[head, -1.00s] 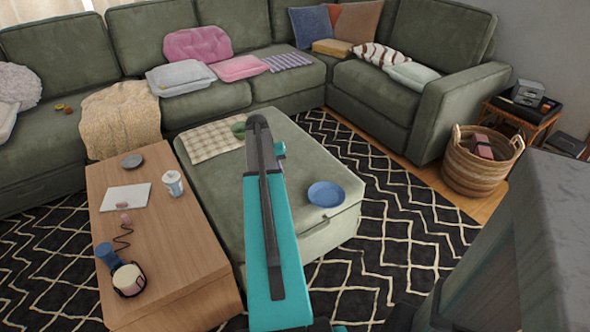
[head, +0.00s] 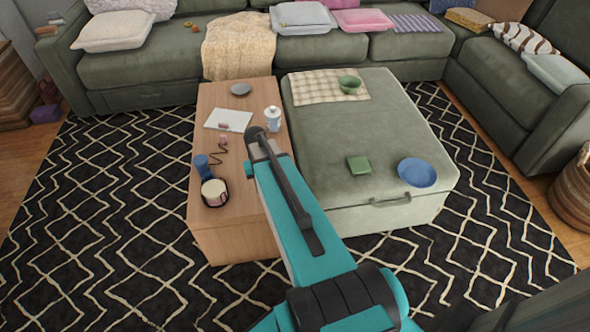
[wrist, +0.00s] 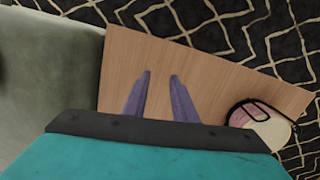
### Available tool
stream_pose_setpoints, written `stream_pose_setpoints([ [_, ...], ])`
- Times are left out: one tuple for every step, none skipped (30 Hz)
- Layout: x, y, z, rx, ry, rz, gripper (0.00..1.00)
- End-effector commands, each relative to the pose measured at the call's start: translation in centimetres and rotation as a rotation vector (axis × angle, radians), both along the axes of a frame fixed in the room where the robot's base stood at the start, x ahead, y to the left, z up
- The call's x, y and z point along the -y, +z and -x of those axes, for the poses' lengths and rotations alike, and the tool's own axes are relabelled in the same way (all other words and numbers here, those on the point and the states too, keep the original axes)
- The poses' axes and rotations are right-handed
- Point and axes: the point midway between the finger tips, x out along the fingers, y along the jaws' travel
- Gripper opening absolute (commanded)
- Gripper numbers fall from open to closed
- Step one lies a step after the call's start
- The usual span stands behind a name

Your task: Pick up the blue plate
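The blue plate (head: 417,173) lies flat near the front right corner of the green ottoman (head: 330,190). My arm reaches up the head view to the left of the plate, over the wooden coffee table's right side. In the wrist view my gripper (wrist: 159,78) shows two purple fingers, apart and with nothing between them, above the bare wooden table top (wrist: 195,72). The plate is not in the wrist view. In the head view my own arm hides the fingers.
On the ottoman are a green square object (head: 359,165), a green bowl (head: 349,83) and a checked cloth (head: 315,87). The coffee table (head: 232,235) holds a white canister (head: 273,119), a blue object (head: 201,167) and a cream-topped jar (head: 214,192). Patterned rug (head: 100,215) lies open at left.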

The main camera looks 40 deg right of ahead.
Motion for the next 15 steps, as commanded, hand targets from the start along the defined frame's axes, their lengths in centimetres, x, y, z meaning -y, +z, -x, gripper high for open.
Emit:
stream_pose_setpoints([
  [-2.3, -0.4, 0.4, -0.002, 0.034, -0.008, 0.25],
  [-3.3, -0.6, 0.4, -0.002, 0.052, -0.013, 0.25],
  [-4.8, -0.8, 0.5, -0.001, 0.076, -0.019, 0.25],
  [-5.9, -1.0, 0.6, -0.001, 0.093, -0.023, 0.25],
  [-6.9, -1.3, 0.8, -0.002, 0.111, -0.027, 0.25],
  [-8.3, -1.6, 1.1, -0.005, 0.134, -0.032, 0.25],
  [-9.3, -1.9, 1.4, -0.008, 0.151, -0.037, 0.25],
  [-10.4, -2.3, 2.0, -0.015, 0.169, -0.044, 0.25],
  [-11.4, -2.9, 2.8, -0.029, 0.184, -0.053, 0.25],
  [-12.0, -3.3, 3.3, -0.038, 0.192, -0.058, 0.25],
  [-12.6, -3.8, 3.9, -0.049, 0.200, -0.063, 0.25],
  [-13.2, -4.3, 4.8, -0.063, 0.209, -0.069, 0.25],
  [-13.7, -4.8, 5.5, -0.075, 0.216, -0.074, 0.25],
  [-14.2, -5.2, 6.1, -0.086, 0.222, -0.079, 0.25],
  [-14.8, -5.7, 7.1, -0.102, 0.232, -0.085, 0.25],
])
